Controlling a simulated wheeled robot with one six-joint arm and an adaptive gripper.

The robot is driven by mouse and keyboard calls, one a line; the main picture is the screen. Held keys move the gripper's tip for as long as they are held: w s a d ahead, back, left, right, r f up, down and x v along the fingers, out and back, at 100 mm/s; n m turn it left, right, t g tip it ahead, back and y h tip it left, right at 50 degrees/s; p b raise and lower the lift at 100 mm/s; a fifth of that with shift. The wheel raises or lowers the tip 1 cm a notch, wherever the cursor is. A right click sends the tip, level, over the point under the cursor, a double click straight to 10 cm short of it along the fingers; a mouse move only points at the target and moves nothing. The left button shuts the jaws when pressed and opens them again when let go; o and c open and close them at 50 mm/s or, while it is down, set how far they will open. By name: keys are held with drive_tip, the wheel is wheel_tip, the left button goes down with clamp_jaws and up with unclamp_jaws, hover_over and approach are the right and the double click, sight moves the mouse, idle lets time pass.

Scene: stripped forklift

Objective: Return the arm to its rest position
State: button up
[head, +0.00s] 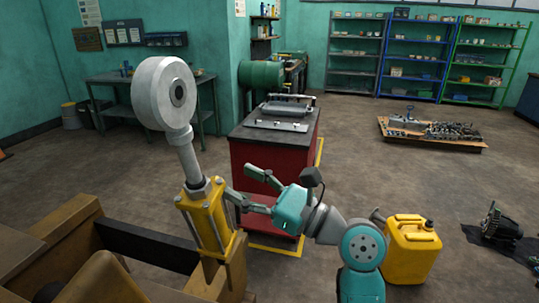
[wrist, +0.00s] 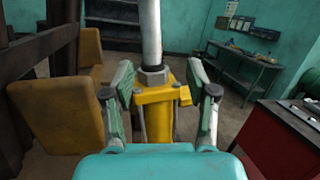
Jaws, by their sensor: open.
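My gripper (head: 238,183) is open, with its two green-grey fingers spread and pointing left in the head view. The yellow cylinder body (head: 209,222), with a steel rod (head: 189,158) and a big round grey eye end (head: 163,93) on top, stands upright but slightly tilted beside the fingertips. In the wrist view, the yellow body (wrist: 157,110) and its rod (wrist: 151,35) show in the gap between the spread fingers (wrist: 160,80), with visible space on both sides. I cannot tell how deep it lies between them. Its lower end is hidden by brown machine parts.
A red cabinet (head: 267,163) with a dark top stands close behind my gripper. A yellow jerrycan (head: 411,250) stands on the floor right of my arm. Brown forklift parts (head: 60,232) fill the lower left. Open floor (head: 350,145) lies right of the cabinet.

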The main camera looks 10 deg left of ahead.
drive_tip(key=d+f+m+t+h, duration=0.1)
drive_tip(key=d+f+t+h, duration=0.3)
drive_tip(key=f, duration=0.6)
drive_tip(key=d+f+t+h, duration=0.25)
drive_tip(key=d+f, duration=0.25)
drive_tip(key=f, duration=0.5)
drive_tip(key=s+d+f+n+t+h, duration=0.3)
drive_tip(key=s+d+f+h, duration=0.4)
drive_tip(key=s+d+f, duration=0.55)
drive_tip(key=s+d+f+n+h, duration=0.2)
drive_tip(key=s+d+f+n, duration=0.15)
drive_tip(key=s, duration=0.35)
drive_tip(key=s+d+f+n+h, duration=0.3)
drive_tip(key=s+d, duration=0.1)
drive_tip(key=s, duration=0.3)
drive_tip(key=s+d+r+n, duration=0.1)
drive_tip(key=s+r+n, duration=0.1)
drive_tip(key=s+n, duration=0.3)
drive_tip(key=s+d+r+n+h, duration=0.1)
drive_tip(key=s+r+n, duration=0.2)
drive_tip(key=s, duration=0.7)
drive_tip(key=shift+d+r+n, duration=0.15)
drive_tip(key=shift+d+n, duration=0.15)
drive_tip(key=shift+n, duration=0.75)
